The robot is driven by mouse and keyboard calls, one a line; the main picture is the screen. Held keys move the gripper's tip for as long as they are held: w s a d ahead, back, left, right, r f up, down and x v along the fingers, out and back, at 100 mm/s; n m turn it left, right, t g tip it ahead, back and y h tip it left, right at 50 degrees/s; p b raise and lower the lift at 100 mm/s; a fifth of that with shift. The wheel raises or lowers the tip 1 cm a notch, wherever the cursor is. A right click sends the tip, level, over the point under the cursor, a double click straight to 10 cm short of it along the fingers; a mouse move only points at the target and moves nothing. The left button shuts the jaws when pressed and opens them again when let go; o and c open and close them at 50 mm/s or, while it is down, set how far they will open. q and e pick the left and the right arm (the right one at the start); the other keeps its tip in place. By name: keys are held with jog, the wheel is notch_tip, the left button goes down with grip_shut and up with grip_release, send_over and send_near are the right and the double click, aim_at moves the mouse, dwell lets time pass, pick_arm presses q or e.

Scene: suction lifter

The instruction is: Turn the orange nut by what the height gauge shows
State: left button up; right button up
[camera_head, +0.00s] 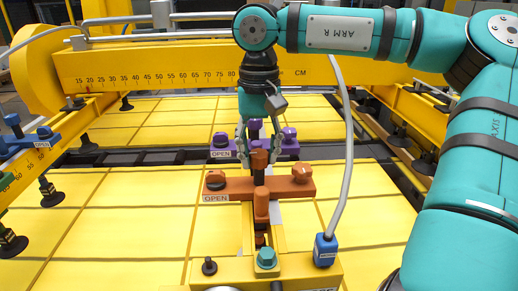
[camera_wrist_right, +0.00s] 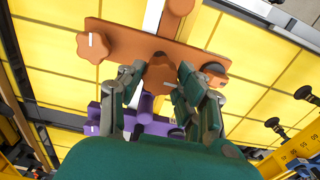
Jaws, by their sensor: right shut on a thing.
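An orange crossbar (camera_head: 282,187) lies across the yellow lifter beam, with an OPEN label under its left end. Its left knob (camera_head: 215,180) and right knob (camera_head: 302,173) stand at its ends, and an orange post (camera_head: 261,203) stands at the front. My right gripper (camera_head: 257,152) points down over the back of the crossbar. Its fingers are shut on an upright orange piece (camera_wrist_right: 160,76), which looks like the orange nut; the fingers partly hide it. No dial or pointer of a height gauge can be made out. My left gripper is not in view.
A purple crossbar (camera_head: 272,147) with knobs lies just behind the gripper. A grey hose runs down to a blue block (camera_head: 325,250) at the front right. A teal bolt (camera_head: 266,258) sits at the front. A yellow beam (camera_head: 200,65) with a centimetre scale spans the back.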

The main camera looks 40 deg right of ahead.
aim_at(259, 153)
dwell(0.4)
jog(key=o, duration=1.1)
jog(key=shift+o, duration=0.2)
jog(key=shift+r, duration=0.15)
notch_tip(259, 153, up, 12)
jog(key=shift+f, duration=0.2)
